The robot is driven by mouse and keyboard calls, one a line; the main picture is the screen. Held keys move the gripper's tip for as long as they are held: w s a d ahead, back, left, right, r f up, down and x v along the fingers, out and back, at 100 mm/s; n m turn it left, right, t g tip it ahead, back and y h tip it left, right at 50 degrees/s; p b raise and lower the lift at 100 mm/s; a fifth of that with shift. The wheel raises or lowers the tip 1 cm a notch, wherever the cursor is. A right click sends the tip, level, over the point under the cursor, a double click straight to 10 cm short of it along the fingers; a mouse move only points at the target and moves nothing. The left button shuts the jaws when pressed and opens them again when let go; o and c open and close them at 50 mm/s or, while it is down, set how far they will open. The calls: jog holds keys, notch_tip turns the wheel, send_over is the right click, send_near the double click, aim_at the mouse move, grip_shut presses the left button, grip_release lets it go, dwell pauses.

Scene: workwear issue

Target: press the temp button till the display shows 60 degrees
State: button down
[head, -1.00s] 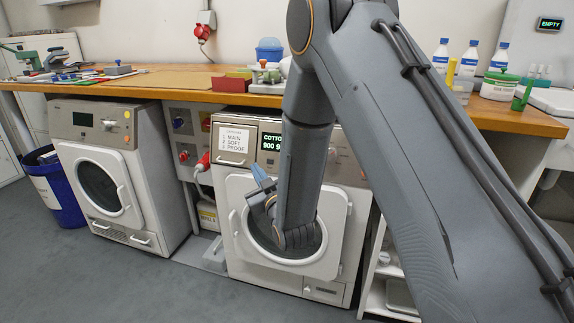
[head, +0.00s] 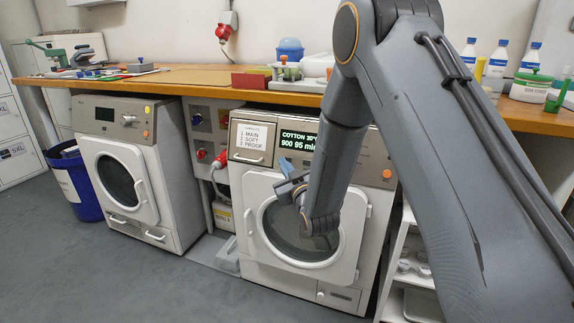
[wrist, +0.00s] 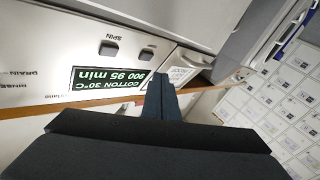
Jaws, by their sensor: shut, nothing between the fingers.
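The right-hand washing machine (head: 372,221) has a lit display (head: 298,141) at the top of its front; it reads COTTON 30°C, 900, 95 min. In the wrist view the display (wrist: 108,91) appears upside down. Two dark square buttons show beside it, one by the word SPIN (wrist: 108,47) and one (wrist: 146,54) whose label I cannot read; I cannot tell which is temp. My gripper (head: 287,170) is shut and empty, in front of the machine around the top of its round door, below the display in the head view. Its fingers (wrist: 161,88) overlap the display's edge in the wrist view. My arm hides part of the panel.
A drawer front with a paper sign (head: 252,136) is left of the display. A wooden worktop (head: 195,80) runs above the machines. A second machine (head: 122,175), a red plug (head: 219,160) and a blue bin (head: 78,187) are to the left. The floor in front is clear.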

jog(key=shift+w+d+f, duration=0.15)
jog(key=shift+w, duration=0.25)
jog(key=shift+w+d+f, duration=0.1)
jog(key=shift+w+d, duration=0.05)
jog(key=shift+w, duration=0.25)
jog(key=shift+w+b, duration=0.15)
jog(key=shift+b, duration=0.2)
dwell(1.3)
jog(key=shift+w+d+f, duration=0.1)
jog(key=shift+w+f, duration=0.05)
jog(key=shift+w, duration=0.05)
jog(key=shift+w+d, duration=0.15)
jog(key=shift+w, duration=0.15)
dwell(0.6)
jog(key=shift+s, duration=0.15)
dwell(0.3)
jog(key=shift+s+a+r+p, duration=0.2)
jog(key=shift+s+a+p, duration=0.1)
jog(key=shift+s, duration=0.25)
jog(key=shift+s+a+r+p, duration=0.25)
jog(key=shift+s+p, duration=0.15)
jog(key=shift+s, duration=0.35)
jog(key=shift+s+a+r+p, duration=0.25)
jog(key=shift+s+p, duration=0.2)
jog(key=shift+s, duration=0.3)
jog(key=shift+s+a+r+p, duration=0.25)
jog(key=shift+s+p, duration=0.15)
jog(key=shift+s, duration=0.35)
dwell(1.2)
